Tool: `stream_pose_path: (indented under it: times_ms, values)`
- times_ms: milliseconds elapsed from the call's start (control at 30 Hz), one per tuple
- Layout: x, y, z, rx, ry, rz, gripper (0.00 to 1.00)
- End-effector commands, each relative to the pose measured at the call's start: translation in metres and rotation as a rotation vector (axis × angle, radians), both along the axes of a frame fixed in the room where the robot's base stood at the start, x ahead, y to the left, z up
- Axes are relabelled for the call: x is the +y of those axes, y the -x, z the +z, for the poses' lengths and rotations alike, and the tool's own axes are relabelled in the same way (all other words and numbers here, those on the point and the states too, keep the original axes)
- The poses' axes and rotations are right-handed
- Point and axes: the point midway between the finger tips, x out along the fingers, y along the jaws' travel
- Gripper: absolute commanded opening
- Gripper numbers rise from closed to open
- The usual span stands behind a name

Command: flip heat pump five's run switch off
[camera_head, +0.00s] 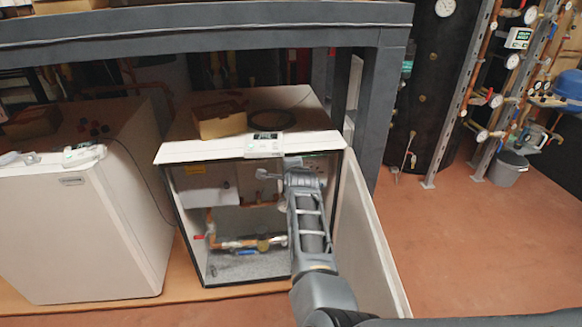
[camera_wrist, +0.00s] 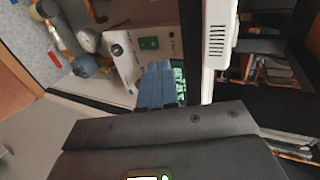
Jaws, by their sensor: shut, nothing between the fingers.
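An open-fronted white heat pump cabinet (camera_head: 175,155) stands in the middle of the head view; no number on it is readable. My gripper (camera_head: 303,168) reaches into the upper right of its opening and hides what lies behind it. My gripper's blue-grey fingers (camera_wrist: 159,68) are shut and empty, just below the green switch in that picture. I cannot tell whether they touch the panel, or which way the switch is set.
Copper pipes and a red-handled valve (camera_head: 200,237) sit low inside the cabinet. Its open side panel (camera_head: 365,235) stands right of my arm. A white controller (camera_head: 264,144) sits on the top edge. A closed white unit (camera_head: 75,230) stands left.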

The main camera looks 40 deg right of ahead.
Motion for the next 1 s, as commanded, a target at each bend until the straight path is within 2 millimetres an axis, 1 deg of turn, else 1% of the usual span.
stream_pose_path:
  times_ms: [33,200,400,600,1000]
  values:
    - [0.005,0.005,0.007,-0.001,0.004,0.003,0.0]
    - [0.016,0.022,0.023,-0.001,0.004,0.003,0.0]
    - [0.024,0.034,0.034,-0.001,0.002,0.002,0.0]
    - [0.026,0.038,0.037,0.0,0.001,0.0,0.0]
    - [0.026,0.037,0.037,-0.001,0.001,0.0,0.0]
